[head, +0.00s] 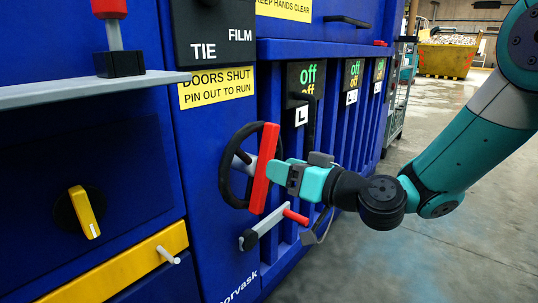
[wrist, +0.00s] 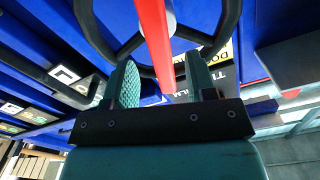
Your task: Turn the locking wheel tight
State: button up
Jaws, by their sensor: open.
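The locking wheel (head: 225,183) is a black ring on the blue machine front, with a long red bar (head: 265,165) across it, nearly upright and slightly tilted. My gripper (head: 279,172) is at the right side of the red bar, close to its middle. In the wrist view, the wheel's black rim (wrist: 92,30) and spokes show ahead of my gripper (wrist: 160,82). Its two teal fingers are apart, and the red bar (wrist: 153,38) shows in line with the gap between them. I cannot tell whether either finger touches the bar.
A lever with a red grip (head: 296,217) sticks out just below the wheel. A yellow knob (head: 84,212) and a grey shelf (head: 95,89) are at left. Panels reading "off" (head: 307,75) line the machine to the right. Open floor (head: 440,200) lies at right.

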aim_at(269, 182)
jog(key=shift+x, duration=2.05)
jog(key=shift+p, duration=0.3)
grip_shut()
